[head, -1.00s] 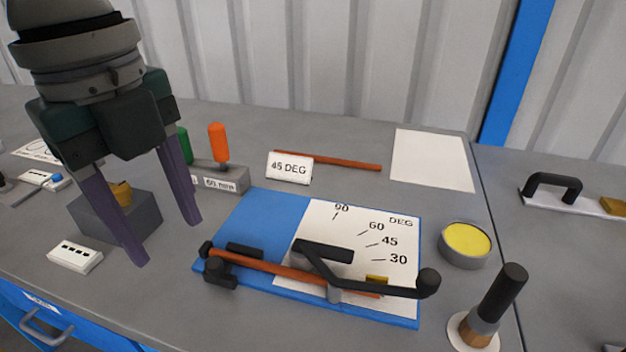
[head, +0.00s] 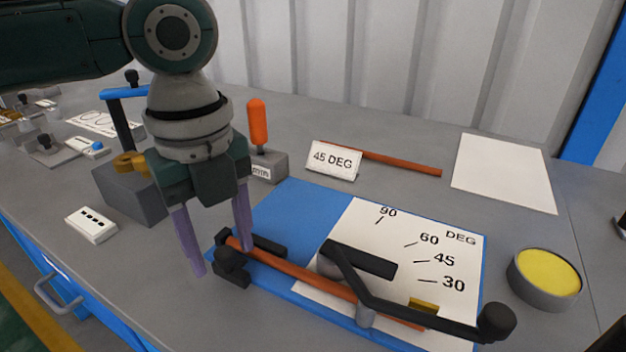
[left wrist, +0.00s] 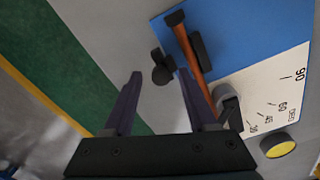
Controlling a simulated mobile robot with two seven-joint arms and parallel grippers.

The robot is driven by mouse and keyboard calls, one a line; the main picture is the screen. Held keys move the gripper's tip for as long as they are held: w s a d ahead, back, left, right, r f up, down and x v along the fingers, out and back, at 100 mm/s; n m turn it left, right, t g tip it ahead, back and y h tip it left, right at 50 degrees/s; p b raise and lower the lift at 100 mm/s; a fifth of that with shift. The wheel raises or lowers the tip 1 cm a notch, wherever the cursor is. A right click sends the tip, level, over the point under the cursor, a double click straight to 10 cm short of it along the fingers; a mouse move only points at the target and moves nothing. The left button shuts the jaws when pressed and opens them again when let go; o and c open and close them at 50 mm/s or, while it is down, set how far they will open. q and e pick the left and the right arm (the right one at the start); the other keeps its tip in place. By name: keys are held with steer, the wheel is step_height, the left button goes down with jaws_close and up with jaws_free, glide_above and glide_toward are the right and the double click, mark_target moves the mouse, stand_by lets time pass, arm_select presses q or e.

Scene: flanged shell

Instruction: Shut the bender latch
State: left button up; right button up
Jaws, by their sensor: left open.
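The bender is a blue base plate (head: 289,205) with a white angle scale marked 30 to 90 DEG. A copper-coloured rod (head: 290,269) lies along its front edge, under a black handle arm (head: 405,309) with a round knob. The black latch (head: 232,262) is at the plate's left end, by the rod's end; its black knob (left wrist: 161,70) shows in the left wrist view. Whether the latch is shut I cannot tell. My left gripper (head: 224,263) is open and empty, its fingers close to the latch and partly in front of the plate.
A grey block (head: 130,193) and a white box (head: 91,224) stand left of the gripper. An orange-handled tool (head: 258,125), a "45 DEG" card (head: 333,160) and a second rod (head: 400,163) are behind. A yellow-topped tin (head: 545,276) is at right.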

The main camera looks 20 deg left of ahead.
arm_select(q)
jaws_close()
stand_by(0.5)
stand_by(1.0)
